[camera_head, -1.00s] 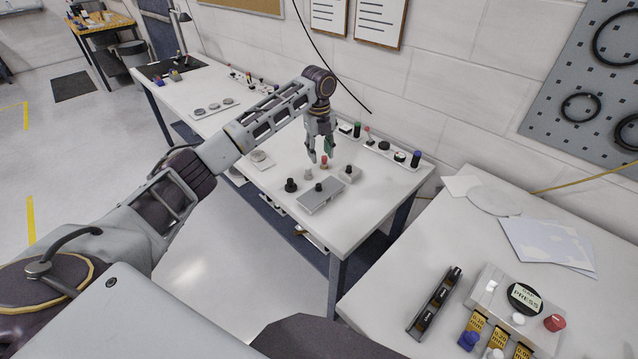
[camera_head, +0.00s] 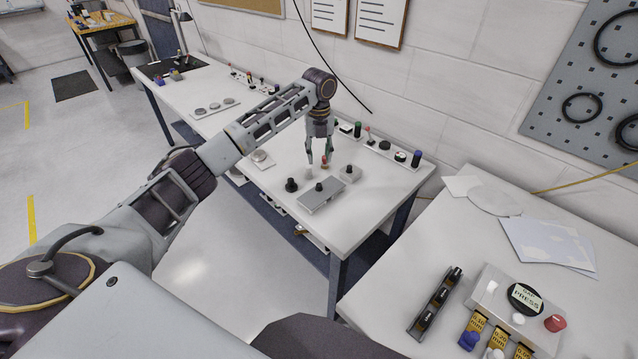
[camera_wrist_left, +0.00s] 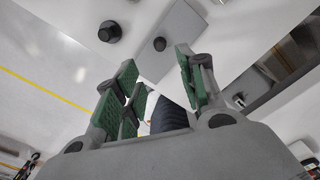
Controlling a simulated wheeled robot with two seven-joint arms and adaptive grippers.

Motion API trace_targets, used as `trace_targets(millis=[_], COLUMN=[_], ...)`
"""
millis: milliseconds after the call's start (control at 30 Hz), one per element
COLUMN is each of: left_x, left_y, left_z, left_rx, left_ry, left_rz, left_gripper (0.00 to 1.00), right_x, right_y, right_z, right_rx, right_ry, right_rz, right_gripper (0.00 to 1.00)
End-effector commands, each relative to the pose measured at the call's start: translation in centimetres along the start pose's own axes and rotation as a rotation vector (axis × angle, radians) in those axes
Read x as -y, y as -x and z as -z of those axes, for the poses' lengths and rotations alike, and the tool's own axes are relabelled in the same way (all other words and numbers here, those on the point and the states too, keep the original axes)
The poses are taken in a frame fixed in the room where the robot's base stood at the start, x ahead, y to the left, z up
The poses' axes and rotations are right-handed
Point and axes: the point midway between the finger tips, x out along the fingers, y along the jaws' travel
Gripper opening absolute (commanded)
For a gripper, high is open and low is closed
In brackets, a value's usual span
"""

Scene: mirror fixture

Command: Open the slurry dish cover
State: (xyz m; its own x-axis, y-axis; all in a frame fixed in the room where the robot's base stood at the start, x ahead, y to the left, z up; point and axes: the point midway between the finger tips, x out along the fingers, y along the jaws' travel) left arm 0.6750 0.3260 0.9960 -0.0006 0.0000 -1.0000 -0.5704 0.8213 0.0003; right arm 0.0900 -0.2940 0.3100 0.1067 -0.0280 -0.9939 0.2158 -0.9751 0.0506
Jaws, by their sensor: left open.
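A flat grey rectangular cover (camera_head: 322,197) with a black knob (camera_head: 319,187) lies level on the white table in the head view. I take it for the slurry dish cover; no dish shows beneath it. The left wrist view shows part of this grey plate (camera_wrist_left: 182,32) and its black knob (camera_wrist_left: 159,44) beyond the fingers. My left gripper (camera_head: 318,161) points down above and behind the cover, apart from it. Its green-padded fingers (camera_wrist_left: 158,75) are open, with nothing held between them. My right gripper is not in view.
A separate black knob (camera_head: 291,185) stands left of the cover, and a grey block (camera_head: 350,174) with a black knob stands right. A strip of small bottles and knobs (camera_head: 384,147) lies behind. The table's front right is clear. Another table (camera_head: 400,250) stands at right.

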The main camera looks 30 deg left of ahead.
Motion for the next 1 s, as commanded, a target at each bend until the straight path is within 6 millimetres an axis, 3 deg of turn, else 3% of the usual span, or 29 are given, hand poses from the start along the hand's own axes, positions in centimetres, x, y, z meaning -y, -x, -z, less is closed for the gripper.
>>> trace_targets(millis=[1000], left_x=[0.0], left_y=[-12.0], left_z=[0.0], left_rx=[-0.001], left_ry=[0.0], left_rz=[-0.001], left_gripper=[0.4], right_x=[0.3], right_y=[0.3], right_z=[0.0], right_rx=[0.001], right_ry=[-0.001], right_rz=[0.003], right_gripper=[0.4])
